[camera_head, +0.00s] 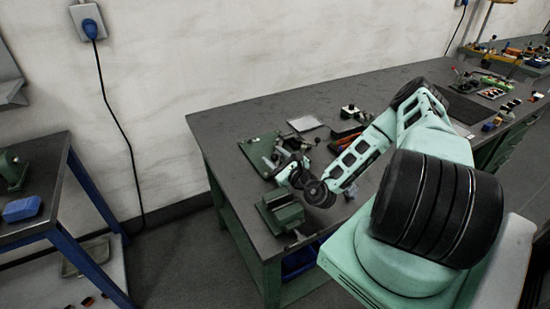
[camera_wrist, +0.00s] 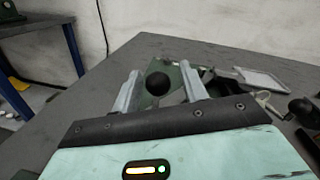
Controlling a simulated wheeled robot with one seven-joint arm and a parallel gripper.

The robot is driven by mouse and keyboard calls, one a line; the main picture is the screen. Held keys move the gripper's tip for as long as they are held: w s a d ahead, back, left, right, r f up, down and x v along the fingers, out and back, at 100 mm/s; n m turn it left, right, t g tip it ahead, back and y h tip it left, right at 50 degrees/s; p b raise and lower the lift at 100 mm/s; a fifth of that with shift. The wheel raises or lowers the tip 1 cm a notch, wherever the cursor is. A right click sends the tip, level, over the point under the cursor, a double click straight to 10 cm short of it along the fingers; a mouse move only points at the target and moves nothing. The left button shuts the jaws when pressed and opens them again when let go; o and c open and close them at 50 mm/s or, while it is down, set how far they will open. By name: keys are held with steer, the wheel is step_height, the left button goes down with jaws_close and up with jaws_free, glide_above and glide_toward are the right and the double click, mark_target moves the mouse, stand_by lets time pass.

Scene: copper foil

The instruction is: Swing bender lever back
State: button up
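The bender's green base plate (camera_head: 256,150) lies on the dark workbench near its left end, and part of it shows behind the fingers in the wrist view (camera_wrist: 175,74). A round black knob (camera_wrist: 157,83), seemingly the lever's end, appears between my two fingers in the wrist view. My gripper (camera_wrist: 160,72) is open, with gaps visible on both sides of the knob, so it is not clamped. In the head view my gripper (camera_head: 283,163) is over the plate's right side and hides part of the bender. The lever's shaft is mostly hidden.
A green vise (camera_head: 282,212) sits at the front edge of the workbench (camera_head: 225,125), close below my wrist. A light metal tray (camera_head: 305,123) lies behind, with a small device (camera_head: 350,112) to its right. The bench's back left corner is clear.

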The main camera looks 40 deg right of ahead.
step_height(320, 180, up, 10)
steer(key=shift+b, duration=0.5)
steer(key=shift+c, duration=0.2)
